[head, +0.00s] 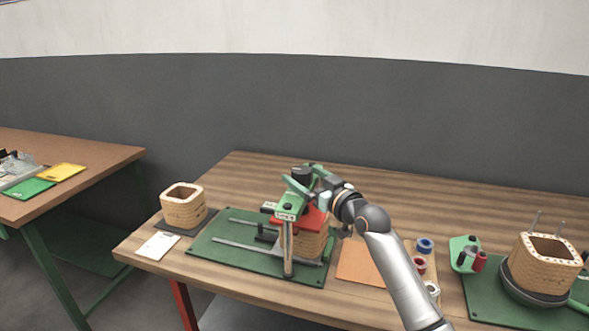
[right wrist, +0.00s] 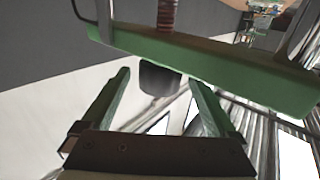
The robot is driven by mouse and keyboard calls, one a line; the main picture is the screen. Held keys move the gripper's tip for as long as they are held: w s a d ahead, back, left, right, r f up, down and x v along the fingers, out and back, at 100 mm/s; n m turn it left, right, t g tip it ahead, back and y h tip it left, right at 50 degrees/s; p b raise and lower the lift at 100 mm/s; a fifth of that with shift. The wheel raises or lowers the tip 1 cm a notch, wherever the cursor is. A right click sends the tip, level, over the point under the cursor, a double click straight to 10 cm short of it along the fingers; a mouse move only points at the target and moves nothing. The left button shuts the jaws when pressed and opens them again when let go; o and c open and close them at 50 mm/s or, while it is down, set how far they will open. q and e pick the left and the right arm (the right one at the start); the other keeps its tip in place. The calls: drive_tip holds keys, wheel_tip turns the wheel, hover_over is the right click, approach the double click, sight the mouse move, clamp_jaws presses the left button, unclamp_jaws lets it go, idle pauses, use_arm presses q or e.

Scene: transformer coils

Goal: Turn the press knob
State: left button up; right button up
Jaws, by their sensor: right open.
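The press stands on a green base plate (head: 222,252), with a green crossbar (head: 289,205) over a red plate (head: 312,219) and a tan wound coil (head: 309,244). Its black knob (head: 301,173) is at the top of the press. My right gripper (head: 314,178) is at the knob, coming in from the right. In the right wrist view my right gripper (right wrist: 158,88) is open, and the dark knob (right wrist: 160,79) shows between its green fingertips; I cannot tell whether they touch it. The crossbar (right wrist: 205,68) and a threaded screw (right wrist: 168,16) lie beyond. My left gripper is out of view.
A second coil (head: 183,208) and a white card (head: 158,246) are at the table's left. An orange sheet (head: 361,263), spools (head: 425,246) and another coil on a round stand (head: 545,264) are to the right. The table's back strip is clear.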

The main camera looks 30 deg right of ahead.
sight(297, 169)
drive_tip(key=shift+w+a, duration=0.1)
drive_tip(key=shift+w, duration=2.3)
drive_tip(key=c, duration=1.4)
drive_tip(key=h+p, duration=0.1)
drive_tip(key=p, duration=0.1)
drive_tip(key=m+h+p, duration=0.1)
drive_tip(key=p, duration=0.2)
drive_tip(key=shift+d+r+m, duration=0.2)
drive_tip(key=shift+r+m, duration=0.1)
drive_tip(key=shift+f+m+h+p, duration=0.2)
drive_tip(key=shift+m+h+p, duration=0.1)
drive_tip(key=shift+h+p, duration=0.35)
drive_tip(key=shift+d+f, duration=0.1)
